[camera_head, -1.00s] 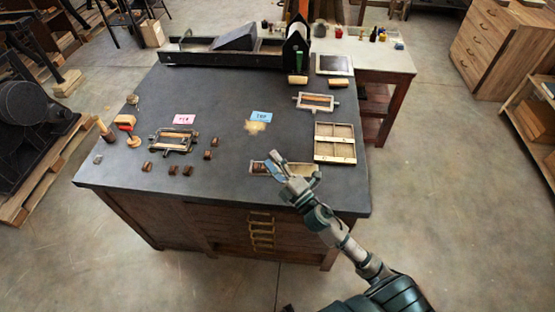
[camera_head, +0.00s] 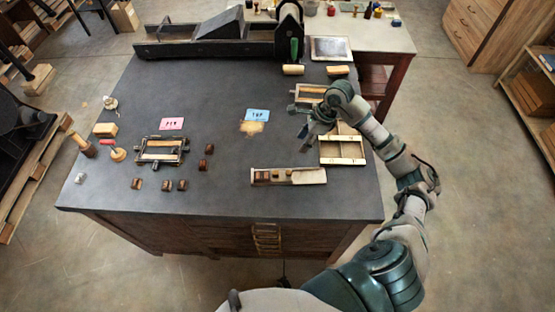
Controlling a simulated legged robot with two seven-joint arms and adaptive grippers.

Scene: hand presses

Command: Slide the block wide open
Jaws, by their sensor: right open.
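My right gripper (camera_head: 300,119) is open above the right part of the table, its fingers pointing left and down. It is beside a small metal-and-wood frame (camera_head: 313,91) and partly covers its near side. A similar frame with a wooden bar (camera_head: 161,149) lies at the left of the table. Near the front edge a long shallow wooden tray (camera_head: 312,177) holds small dark and light pieces. I cannot tell for certain which of these is the block. I see no contact between the gripper and a frame. My left gripper is out of view.
The dark table (camera_head: 222,205) has bare room in its middle. A pink card (camera_head: 172,124), a blue card (camera_head: 257,115) and several small brown blocks lie around. A long dark press (camera_head: 165,49) fills the back.

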